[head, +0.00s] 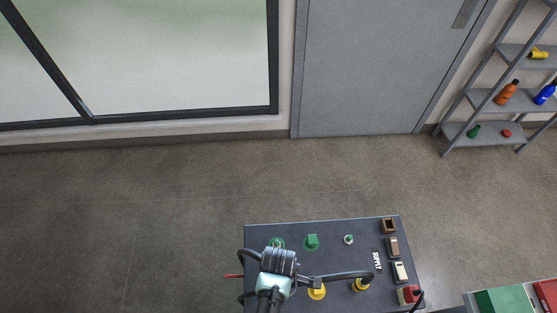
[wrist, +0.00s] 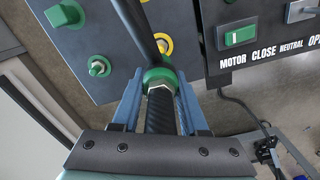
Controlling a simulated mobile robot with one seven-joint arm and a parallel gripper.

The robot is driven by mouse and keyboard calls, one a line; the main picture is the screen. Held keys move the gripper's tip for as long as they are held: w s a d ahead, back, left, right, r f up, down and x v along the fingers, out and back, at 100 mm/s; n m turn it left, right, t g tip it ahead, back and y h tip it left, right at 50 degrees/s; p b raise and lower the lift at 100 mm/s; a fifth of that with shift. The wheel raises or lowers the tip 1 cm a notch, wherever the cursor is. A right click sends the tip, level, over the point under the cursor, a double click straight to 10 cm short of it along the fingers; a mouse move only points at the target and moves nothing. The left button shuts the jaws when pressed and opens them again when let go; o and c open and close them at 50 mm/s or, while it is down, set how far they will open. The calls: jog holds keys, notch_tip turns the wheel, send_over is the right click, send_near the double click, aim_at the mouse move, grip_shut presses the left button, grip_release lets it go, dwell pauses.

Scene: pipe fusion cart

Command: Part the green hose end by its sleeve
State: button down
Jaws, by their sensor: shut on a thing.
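The green hose end shows in the wrist view as a green sleeve (wrist: 160,76) with a metal nut below it and a black ribbed hose (wrist: 161,112) running back toward my palm. My gripper (wrist: 160,88) has its two blue fingers shut on the hose end, one on each side of the sleeve and nut. Whether the end is seated on a port is hidden. In the head view my gripper (head: 277,256) is over the left part of the dark cart top (head: 330,258), by a green ring (head: 277,242) at its far side.
A green block (head: 312,241) and a green-ringed fitting (head: 349,239) stand to the right. A control panel (wrist: 262,34) rises beside the gripper. Open floor (head: 150,220) lies left.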

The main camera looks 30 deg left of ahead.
jog(key=shift+r+p, duration=1.55)
jog(key=shift+r, duration=1.35)
